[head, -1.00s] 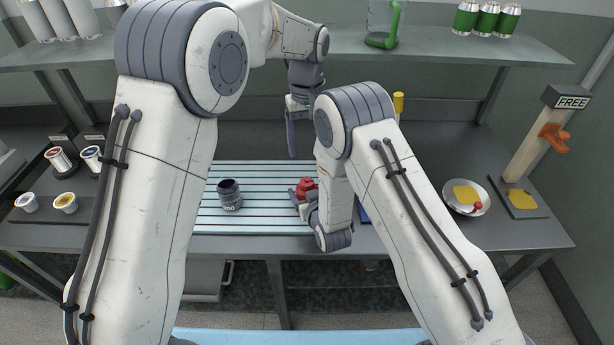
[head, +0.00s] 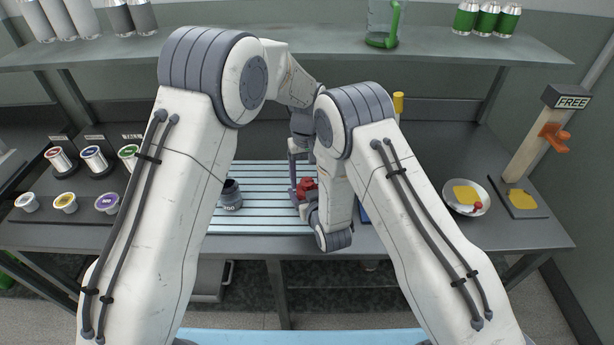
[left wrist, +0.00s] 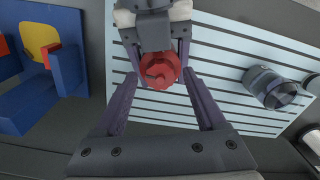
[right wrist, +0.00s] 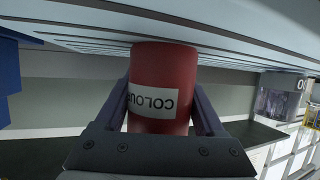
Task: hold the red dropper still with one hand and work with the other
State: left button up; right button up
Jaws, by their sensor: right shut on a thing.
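The red dropper (head: 307,186) stands over the slatted mat (head: 262,222), partly hidden by my arms. In the right wrist view it is a red cylinder (right wrist: 163,75) labelled COLOUR, upside down in that picture. My right gripper (head: 306,204) is shut around its sides. My left gripper (head: 294,188) is above it, fingers pointing down. In the left wrist view its fingers are spread apart, with the dropper's round red top (left wrist: 160,70) between their tips; contact does not show. A dark jar marked 250 (head: 231,197) stands on the mat to the left.
Small cups (head: 65,203) and tilted cans (head: 94,158) stand at the left. At the right are a white bowl (head: 467,197), a board with a yellow piece (head: 522,202) and a FREE post (head: 535,140). A blue holder (left wrist: 55,85) is close by. A shelf (head: 300,47) runs overhead.

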pick_arm(q)
grip_shut()
jog(key=shift+m, duration=0.4)
jog(key=m, duration=0.3)
jog(key=shift+m, duration=0.4)
jog(key=m, duration=0.4)
jog(key=shift+d+m, duration=0.1)
jog(key=shift+m, duration=0.2)
pick_arm(e)
jog(key=shift+a, duration=0.1)
pick_arm(q)
jog(key=shift+o, duration=0.5)
grip_release()
